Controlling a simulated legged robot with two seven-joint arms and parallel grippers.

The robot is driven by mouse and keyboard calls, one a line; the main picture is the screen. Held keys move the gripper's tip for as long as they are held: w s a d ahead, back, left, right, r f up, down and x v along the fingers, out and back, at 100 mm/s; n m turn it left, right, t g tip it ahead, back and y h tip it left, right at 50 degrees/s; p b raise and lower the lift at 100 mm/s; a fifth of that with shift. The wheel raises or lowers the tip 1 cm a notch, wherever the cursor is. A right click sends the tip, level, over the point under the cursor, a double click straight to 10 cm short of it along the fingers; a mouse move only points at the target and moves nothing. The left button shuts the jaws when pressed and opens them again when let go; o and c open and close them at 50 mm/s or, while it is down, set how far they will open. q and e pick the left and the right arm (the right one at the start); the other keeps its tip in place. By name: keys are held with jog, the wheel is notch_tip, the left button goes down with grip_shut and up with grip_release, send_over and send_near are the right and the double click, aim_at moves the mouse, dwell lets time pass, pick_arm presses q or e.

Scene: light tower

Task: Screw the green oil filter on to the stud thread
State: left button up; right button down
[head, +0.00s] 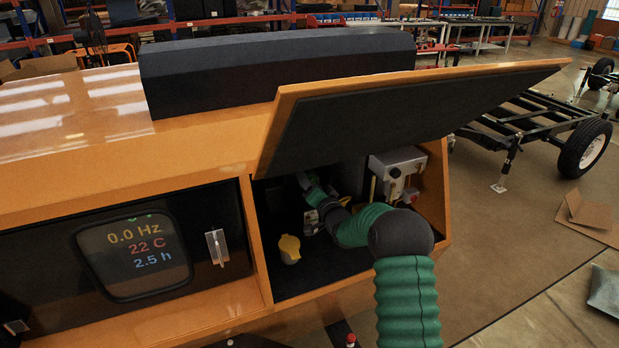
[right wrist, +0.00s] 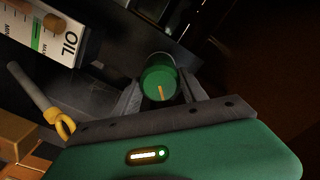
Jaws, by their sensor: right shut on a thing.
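The green oil filter (right wrist: 158,78) is a short green cylinder with an orange mark, seen end-on between the fingers in the right wrist view. My right gripper (right wrist: 161,94) is shut on it. In the head view my right arm reaches into the open compartment, and my right gripper (head: 309,186) is at the back of it, small and partly hidden by the arm. The stud thread is hidden, so I cannot tell whether the filter touches it. My left gripper is not in view.
A raised orange lid (head: 400,110) hangs over the compartment. A yellow cap (head: 289,248) stands at its front left, and a pale box (head: 396,172) is on its right wall. In the right wrist view are an OIL label (right wrist: 52,35) and a yellow ring (right wrist: 65,125).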

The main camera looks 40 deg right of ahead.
jog(key=c, duration=1)
grip_release()
jog(key=shift+w+r+m, duration=0.1)
jog(key=shift+r+m, duration=0.15)
jog(key=shift+m, duration=0.05)
jog(key=o, duration=0.4)
jog(key=shift+w+f, duration=0.1)
jog(key=shift+f, duration=0.1)
jog(key=shift+o, duration=0.2)
jog(key=shift+f, duration=0.1)
